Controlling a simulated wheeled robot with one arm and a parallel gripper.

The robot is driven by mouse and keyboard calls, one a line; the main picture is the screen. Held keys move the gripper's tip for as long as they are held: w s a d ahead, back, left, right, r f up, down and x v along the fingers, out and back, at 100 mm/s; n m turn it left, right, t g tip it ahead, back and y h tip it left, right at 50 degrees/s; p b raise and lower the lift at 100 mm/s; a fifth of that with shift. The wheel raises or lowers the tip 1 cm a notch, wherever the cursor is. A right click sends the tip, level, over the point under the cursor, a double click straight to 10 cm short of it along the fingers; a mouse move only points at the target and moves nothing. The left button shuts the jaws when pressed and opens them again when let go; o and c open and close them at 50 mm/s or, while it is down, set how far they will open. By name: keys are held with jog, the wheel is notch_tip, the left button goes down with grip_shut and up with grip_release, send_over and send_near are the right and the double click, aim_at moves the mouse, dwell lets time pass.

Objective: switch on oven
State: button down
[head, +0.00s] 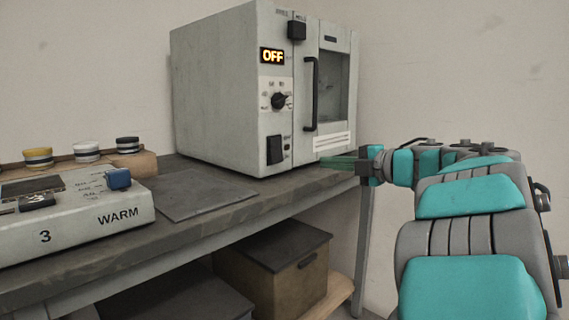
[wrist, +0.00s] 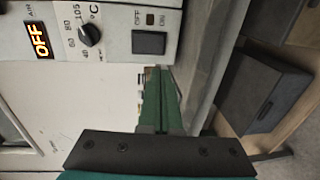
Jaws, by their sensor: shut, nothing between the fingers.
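The oven (head: 215,90) is a grey box at the back of the bench, with a glass door at its right. Its display (head: 272,56) glows "OFF"; the display also shows in the wrist view (wrist: 39,40). Below it is a black round knob (head: 279,101) with temperature marks, also in the wrist view (wrist: 89,35). Lower still is a dark square rocker switch (head: 274,149), which shows in the wrist view (wrist: 149,42) beside a printed "OFF". My gripper (head: 322,162) is shut and empty, in front of the oven's lower right. In the wrist view its green fingers (wrist: 160,85) appear apart from the switch.
A black door handle (head: 311,94) and a black slider-like block (head: 297,30) stick out from the oven front. A "WARM" device (head: 75,215) with a blue knob and several capped jars stand at left. A dark mat (head: 195,195) lies on the bench (head: 215,222). Boxes (head: 275,265) sit below.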

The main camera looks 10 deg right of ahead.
aim_at(278, 159)
jog(key=x, duration=1.4)
jog(key=shift+b, duration=0.4)
jog(key=shift+w+a+f+b, duration=0.2)
jog(key=shift+f+b, duration=0.1)
jog(key=shift+b, duration=0.4)
jog(key=shift+r+t, duration=0.25)
jog(key=shift+t, duration=0.05)
jog(key=shift+d, duration=0.1)
